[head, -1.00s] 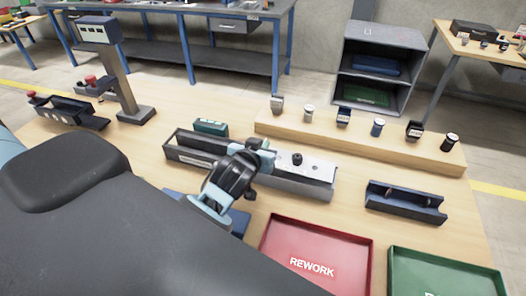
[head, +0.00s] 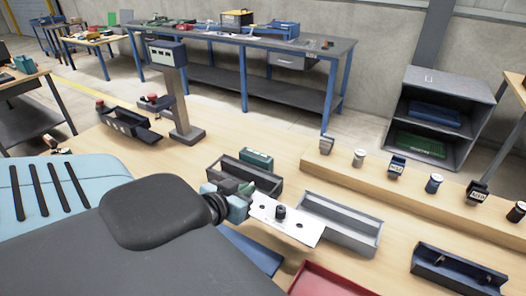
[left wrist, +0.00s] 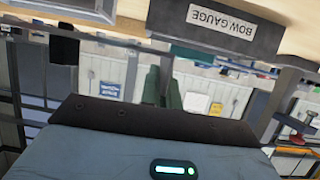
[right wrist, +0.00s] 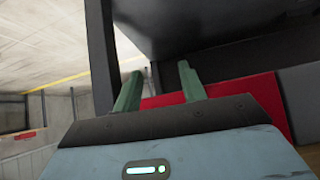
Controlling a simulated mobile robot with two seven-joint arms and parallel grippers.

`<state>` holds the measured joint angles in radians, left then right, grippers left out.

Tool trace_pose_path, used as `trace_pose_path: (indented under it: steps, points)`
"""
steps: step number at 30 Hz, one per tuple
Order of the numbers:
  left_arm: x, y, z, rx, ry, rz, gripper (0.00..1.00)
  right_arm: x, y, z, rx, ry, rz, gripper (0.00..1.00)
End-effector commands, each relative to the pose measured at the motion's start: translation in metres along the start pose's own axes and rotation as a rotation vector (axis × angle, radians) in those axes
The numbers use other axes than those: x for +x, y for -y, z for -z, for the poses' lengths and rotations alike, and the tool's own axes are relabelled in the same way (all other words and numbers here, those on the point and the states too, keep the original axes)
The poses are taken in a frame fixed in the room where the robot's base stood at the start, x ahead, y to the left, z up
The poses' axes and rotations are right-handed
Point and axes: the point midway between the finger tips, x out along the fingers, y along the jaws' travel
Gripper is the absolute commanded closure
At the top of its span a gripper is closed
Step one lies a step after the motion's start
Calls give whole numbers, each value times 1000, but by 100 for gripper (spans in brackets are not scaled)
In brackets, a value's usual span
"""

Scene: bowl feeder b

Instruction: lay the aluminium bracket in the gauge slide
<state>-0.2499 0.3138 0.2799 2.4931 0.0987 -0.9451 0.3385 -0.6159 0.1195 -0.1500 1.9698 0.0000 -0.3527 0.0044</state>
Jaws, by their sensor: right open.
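The aluminium bracket, a flat pale plate with holes and a black knob (head: 281,212), shows in the head view in front of the grey trough. My left gripper (head: 244,196) is shut on its left end and holds it out to the right. In the left wrist view the gripper's green fingers (left wrist: 163,88) are close together; I cannot make out the bracket there. The gauge slide, a dark trough (head: 128,123), lies at the left beside the gauge post (head: 176,92). My right gripper (right wrist: 160,88) is open and empty; it is outside the head view.
A dark bin (head: 228,172) and a grey trough (head: 345,225) stand by the bracket. A red tray (head: 325,282) is at the front. A black cradle (head: 455,275) and a wooden step (head: 400,205) with small parts are at right. A bow gauge label (left wrist: 222,20) shows upside down.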

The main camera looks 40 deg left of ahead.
Motion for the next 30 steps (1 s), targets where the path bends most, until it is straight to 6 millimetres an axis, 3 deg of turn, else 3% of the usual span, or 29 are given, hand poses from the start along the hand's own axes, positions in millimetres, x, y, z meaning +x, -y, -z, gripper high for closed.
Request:
trace_pose_path:
  steps: [8, 14, 20, 27, 30]
  points:
    - [-5, 4, 1, -1, -5, -2, 100, 0, 1, -1, 1, 2, 1, 58]
    - [3, -11, 2, 1, -5, -15, 100, 0, 0, -1, 1, 3, 1, 58]
    - [24, -59, 9, 19, -10, -61, 100, 0, 0, -2, 1, 4, 1, 58]
    - [42, -137, 31, 55, -10, -143, 100, 1, 0, -2, 0, 5, 0, 58]
    - [45, -162, 39, 67, -8, -169, 100, 1, 0, -2, 0, 5, 0, 58]
